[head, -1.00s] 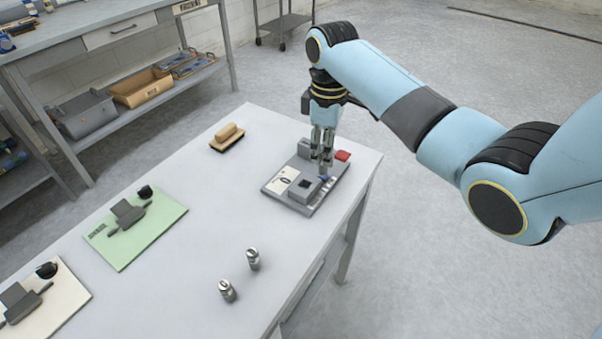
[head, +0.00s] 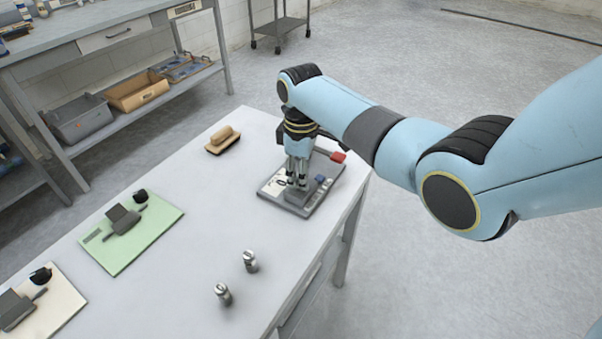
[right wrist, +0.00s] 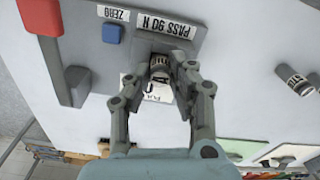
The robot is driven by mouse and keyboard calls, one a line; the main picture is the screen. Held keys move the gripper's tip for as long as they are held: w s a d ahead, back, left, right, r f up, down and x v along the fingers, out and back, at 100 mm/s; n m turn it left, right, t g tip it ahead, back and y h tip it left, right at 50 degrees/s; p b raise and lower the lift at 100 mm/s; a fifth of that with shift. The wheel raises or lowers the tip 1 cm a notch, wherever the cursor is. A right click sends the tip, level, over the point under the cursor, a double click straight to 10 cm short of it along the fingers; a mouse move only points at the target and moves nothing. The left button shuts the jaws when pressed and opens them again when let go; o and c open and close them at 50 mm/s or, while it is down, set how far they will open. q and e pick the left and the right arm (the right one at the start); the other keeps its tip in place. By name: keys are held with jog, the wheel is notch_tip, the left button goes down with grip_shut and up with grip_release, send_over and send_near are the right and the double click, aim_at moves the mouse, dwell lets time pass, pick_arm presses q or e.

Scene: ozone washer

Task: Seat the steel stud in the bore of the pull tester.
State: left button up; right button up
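The pull tester (head: 331,182) is a grey plate with a grey block (head: 297,196), a blue button and a red part, at the far right end of the table. My right gripper (head: 298,183) points down directly over the block. In the right wrist view my right gripper (right wrist: 168,72) is closed around a shiny steel stud (right wrist: 158,65). The stud is at the block; the fingers hide the bore, so I cannot tell how deep it sits. Two other steel studs (head: 222,293) (head: 249,261) stand on the table. My left gripper is out of view.
A wooden-handled brush (head: 223,140) lies left of the tester. A green board (head: 150,238) and a cream board (head: 55,305) with dark grey fixtures lie further left. A shelved bench (head: 110,40) stands behind. The table between the studs and the tester is clear.

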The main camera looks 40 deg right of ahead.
jog(key=o, duration=0.4)
notch_tip(320, 180, up, 12)
jog(key=shift+r+p, duration=0.2)
jog(key=shift+p, duration=0.2)
dwell(0.4)
